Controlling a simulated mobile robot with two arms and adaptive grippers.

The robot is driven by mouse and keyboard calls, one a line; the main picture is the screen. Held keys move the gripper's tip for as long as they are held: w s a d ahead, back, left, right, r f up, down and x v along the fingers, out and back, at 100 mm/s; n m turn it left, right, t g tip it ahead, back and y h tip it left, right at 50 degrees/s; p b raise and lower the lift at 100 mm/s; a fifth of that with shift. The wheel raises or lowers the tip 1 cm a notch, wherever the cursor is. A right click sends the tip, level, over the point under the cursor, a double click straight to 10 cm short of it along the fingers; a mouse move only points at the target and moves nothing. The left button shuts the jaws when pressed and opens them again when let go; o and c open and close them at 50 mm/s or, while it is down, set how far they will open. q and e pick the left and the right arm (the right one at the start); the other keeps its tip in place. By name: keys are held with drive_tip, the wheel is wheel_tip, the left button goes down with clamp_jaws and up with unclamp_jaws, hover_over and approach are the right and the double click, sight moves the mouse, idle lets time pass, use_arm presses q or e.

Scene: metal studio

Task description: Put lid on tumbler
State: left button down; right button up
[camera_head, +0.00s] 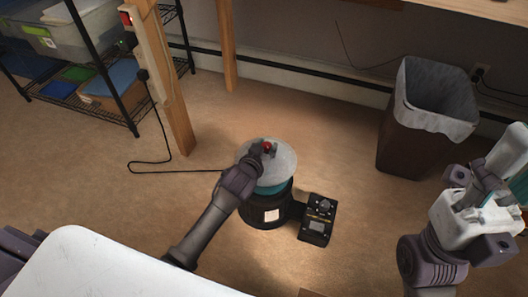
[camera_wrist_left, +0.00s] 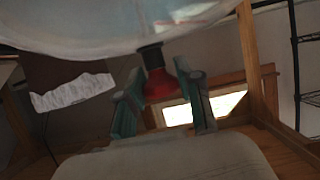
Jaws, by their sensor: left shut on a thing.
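The tumbler (camera_head: 259,212) is a dark drum with a teal upper part and a white label, upright on the floor. The lid (camera_head: 284,162) is a pale, clear round disc with a red knob (camera_head: 267,146). It hangs over the top of the tumbler and hides its mouth; I cannot tell whether they touch. My left gripper (camera_head: 266,150) is shut on the red knob. In the left wrist view, the fingers (camera_wrist_left: 163,92) sit on both sides of the knob, with the lid (camera_wrist_left: 110,22) beyond. My right gripper (camera_head: 482,190) is at the right, away from the tumbler; its finger opening is unclear.
A small black control box (camera_head: 318,218) stands beside the tumbler at the right. A lined bin (camera_head: 412,135) stands at the back right. A wire shelf (camera_head: 95,85) and a wooden post (camera_head: 172,95) are at the left. A black cord crosses the floor to the tumbler.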

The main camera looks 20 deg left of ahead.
use_arm(q)
drive_tip(key=shift+f, duration=0.3)
drive_tip(key=shift+r, duration=0.1)
drive_tip(key=c, duration=0.8)
unclamp_jaws()
drive_tip(key=shift+o, duration=0.2)
